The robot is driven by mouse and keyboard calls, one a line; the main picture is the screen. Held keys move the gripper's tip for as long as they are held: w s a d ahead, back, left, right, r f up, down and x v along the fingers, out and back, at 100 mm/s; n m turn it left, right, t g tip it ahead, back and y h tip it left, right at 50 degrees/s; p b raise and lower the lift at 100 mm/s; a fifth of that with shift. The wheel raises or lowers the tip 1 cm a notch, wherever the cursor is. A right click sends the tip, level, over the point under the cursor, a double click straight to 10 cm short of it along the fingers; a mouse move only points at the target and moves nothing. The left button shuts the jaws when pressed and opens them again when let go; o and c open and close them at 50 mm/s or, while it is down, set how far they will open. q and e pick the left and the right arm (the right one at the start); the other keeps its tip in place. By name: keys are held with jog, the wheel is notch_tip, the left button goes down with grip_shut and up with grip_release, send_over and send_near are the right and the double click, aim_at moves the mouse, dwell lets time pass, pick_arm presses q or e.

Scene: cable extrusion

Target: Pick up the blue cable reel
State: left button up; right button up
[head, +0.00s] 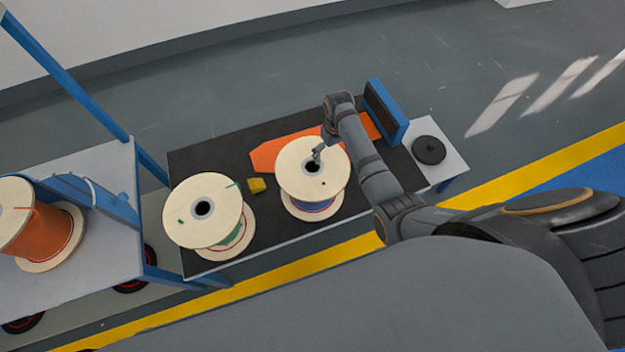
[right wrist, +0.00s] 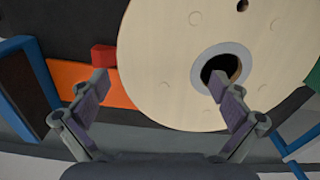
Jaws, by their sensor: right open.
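The blue cable reel (head: 300,182) stands upright on the dark-topped table, its pale round flange facing up. A thin band of blue and red winding shows below the flange. In the right wrist view its flange (right wrist: 180,60) and dark center hole fill the upper right. My right gripper (head: 317,153) is above the reel, near its center hole. In the right wrist view the gripper (right wrist: 163,88) is open: one finger overlaps the hole and the other is near the flange's outer edge. It holds nothing. Whether the fingertips touch the reel cannot be told. My left gripper is not in view.
A green cable reel (head: 203,208) stands to the left, with a yellow block (head: 257,186) between. An orange flat piece (head: 265,160) lies behind. A blue upright panel (head: 386,110) and black disc (head: 429,150) are right. An orange reel (head: 40,235) rests on the left cart.

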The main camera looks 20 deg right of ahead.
aim_at(332, 156)
jog(key=f, duration=0.4)
jog(key=shift+w+f, duration=0.15)
jog(key=shift+w, duration=0.05)
jog(key=c, duration=1.5)
